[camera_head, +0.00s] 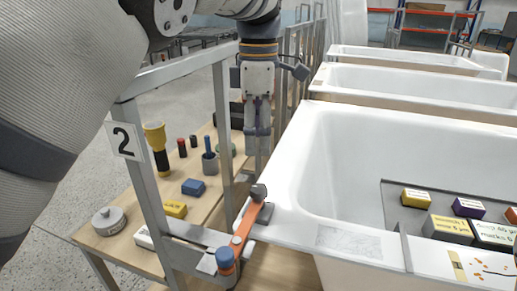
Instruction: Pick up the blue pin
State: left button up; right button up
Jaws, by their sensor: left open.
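A slim blue pin (208,144) stands upright in a small grey cup (210,164) on the wooden shelf left of the bathtub. My left gripper (258,131) points down to the right of the pin, near the tub's left rim. It is open with nothing seen between its fingers, and apart from the pin in the picture. Another blue round piece (225,257) tops the near end of an orange bar (243,229) by the tub's corner. My right gripper is out of view.
A metal frame with a "2" sign (124,141) stands before the shelf (112,245). A yellow-topped black cylinder (157,148), blue block (193,187), yellow block (175,209) and grey round weight (109,221) lie there.

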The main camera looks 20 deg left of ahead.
aim_at(225, 255)
jog(key=k, duration=1)
